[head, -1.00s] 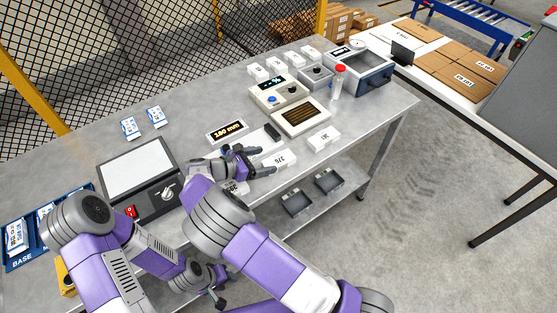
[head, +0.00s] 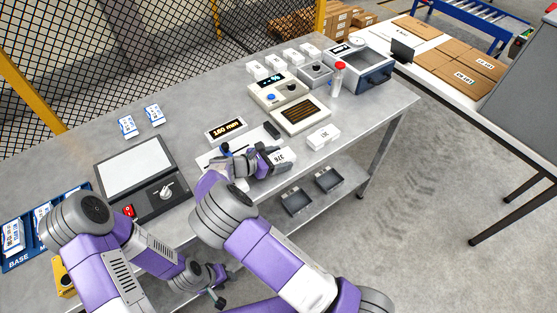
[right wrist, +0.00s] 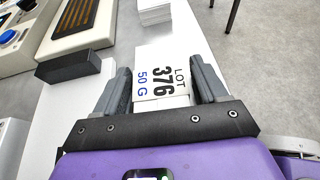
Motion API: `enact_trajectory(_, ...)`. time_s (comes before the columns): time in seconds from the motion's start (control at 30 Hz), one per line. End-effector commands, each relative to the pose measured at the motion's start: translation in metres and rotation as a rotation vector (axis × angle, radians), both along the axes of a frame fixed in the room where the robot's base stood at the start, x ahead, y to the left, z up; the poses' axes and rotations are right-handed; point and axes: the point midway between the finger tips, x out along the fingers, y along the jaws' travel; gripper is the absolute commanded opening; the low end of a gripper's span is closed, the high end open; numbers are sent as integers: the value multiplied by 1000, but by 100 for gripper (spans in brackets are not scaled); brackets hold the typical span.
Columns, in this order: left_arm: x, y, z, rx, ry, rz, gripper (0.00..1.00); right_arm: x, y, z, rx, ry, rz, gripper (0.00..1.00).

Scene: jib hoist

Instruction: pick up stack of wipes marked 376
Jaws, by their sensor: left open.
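The stack of wipes marked 376 (right wrist: 161,77) is a white block with "LOT 376 50 G" on its top. It also shows near the front edge of the bench in the head view (head: 281,157). My right gripper (right wrist: 160,72) has its two fingers on either side of this stack, with narrow gaps seeming to show at the tips; it also shows in the head view (head: 272,158). Whether the fingers touch the stack farther back is hard to see. My left gripper (head: 218,284) is open and empty, low in front of the bench.
Another white stack (head: 323,137) lies just right of the 376 stack. A dark block (head: 271,130), a slotted device (head: 301,115) and a "180 mm" display (head: 226,130) stand behind. A scale-like device (head: 141,175) is at left. Open bins (head: 296,203) sit on the lower shelf.

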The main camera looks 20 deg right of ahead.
Motion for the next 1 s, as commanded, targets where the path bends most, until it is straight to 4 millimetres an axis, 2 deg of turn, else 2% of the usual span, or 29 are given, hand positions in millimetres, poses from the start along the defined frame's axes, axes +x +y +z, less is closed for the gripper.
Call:
enact_trajectory(0.03,0,0,0,0,0,0,43,0,0,0,0,0,0,64)
enact_trajectory(0.27,0,0,0,0,0,0,43,0,0,0,0,0,0,28)
enact_trajectory(0.57,0,0,1,0,0,0,43,0,1,6,2,-2,0,27)
enact_trajectory(1.0,0,0,15,0,0,0,43,0,1,86,2,-3,0,27)
